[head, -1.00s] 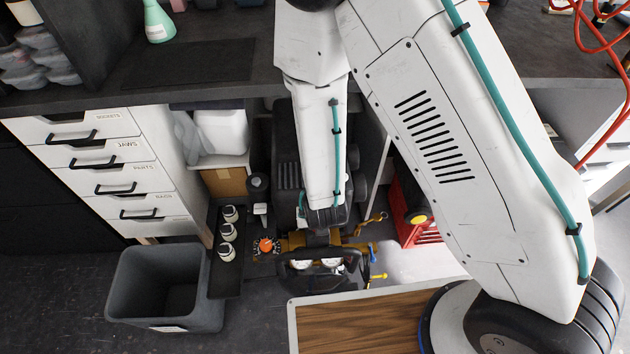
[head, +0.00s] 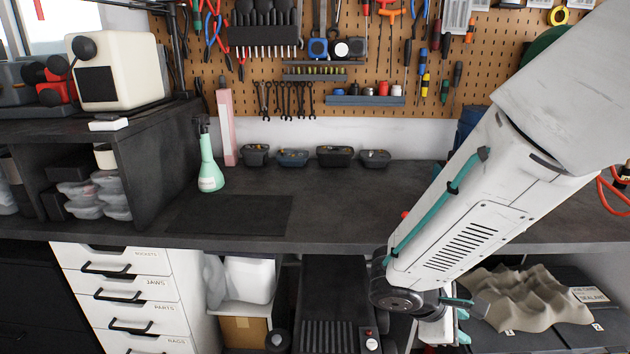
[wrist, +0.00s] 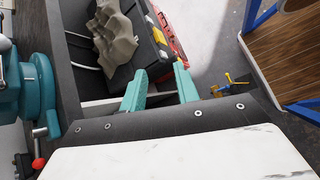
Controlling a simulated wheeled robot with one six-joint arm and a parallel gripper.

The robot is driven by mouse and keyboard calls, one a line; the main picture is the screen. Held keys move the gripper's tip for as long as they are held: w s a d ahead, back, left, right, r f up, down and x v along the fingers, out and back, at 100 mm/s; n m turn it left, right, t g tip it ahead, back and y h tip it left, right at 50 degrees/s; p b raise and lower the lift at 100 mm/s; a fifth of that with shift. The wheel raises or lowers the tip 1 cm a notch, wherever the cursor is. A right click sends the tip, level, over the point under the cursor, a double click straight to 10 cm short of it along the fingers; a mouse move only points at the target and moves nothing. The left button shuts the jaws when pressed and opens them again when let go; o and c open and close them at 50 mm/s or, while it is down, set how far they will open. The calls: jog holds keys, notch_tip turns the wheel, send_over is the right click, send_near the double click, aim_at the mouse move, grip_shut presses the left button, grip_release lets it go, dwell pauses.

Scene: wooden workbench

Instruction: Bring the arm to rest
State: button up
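My white arm (head: 470,215) with its teal cable reaches in from the upper right in the head view and bends at a dark joint by the bench's front edge. My gripper (wrist: 158,80) shows in the wrist view with its two teal fingers apart and nothing held between them. In the head view only part of the gripper shows, low at the right, beside a crumpled beige cloth. The cloth (wrist: 115,35) also shows beyond the fingers in the wrist view.
The dark workbench (head: 340,205) has a green spray bottle (head: 209,165) and several small bins at the back. White drawers (head: 125,290) stand at lower left. In the wrist view, a teal vise (wrist: 35,90) is at left and a wooden top (wrist: 295,55) with a blue frame at right.

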jog(key=s+r+m+y, duration=0.9)
jog(key=s+r+m, duration=0.4)
jog(key=s+r, duration=0.2)
jog(key=shift+r, duration=0.85)
jog(key=shift+c, duration=0.3)
